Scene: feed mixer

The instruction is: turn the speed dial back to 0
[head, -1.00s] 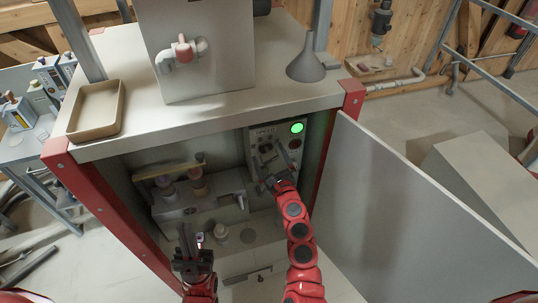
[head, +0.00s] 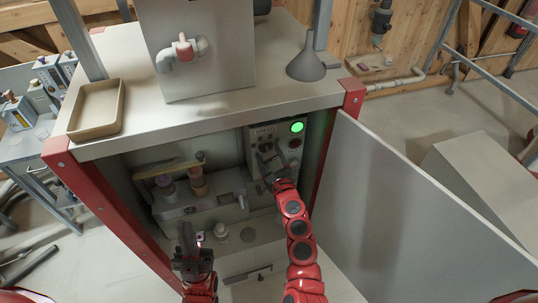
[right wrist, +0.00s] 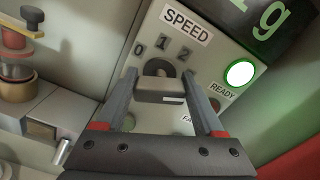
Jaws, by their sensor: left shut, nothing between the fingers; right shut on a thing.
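The speed dial (right wrist: 160,90) sits on a control panel (right wrist: 200,62) under the word SPEED, with the marks 0, 1 and 2 around its top. My right gripper (right wrist: 162,92) is shut on the dial, one finger on each side of it, in the right wrist view. Which mark the dial points at is hard to tell. In the head view the right gripper (head: 267,158) reaches into the open cabinet at the panel (head: 258,136) and partly hides the dial. My left gripper (head: 187,238) is shut and empty, low in front of the cabinet's left part.
A green READY light (right wrist: 239,74) glows at the panel's right. An open cabinet door (head: 400,210) stands right of my right arm. Jars and a grey unit (head: 205,214) fill the cabinet's left. A tray (head: 97,108) and a funnel (head: 306,60) stand on top.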

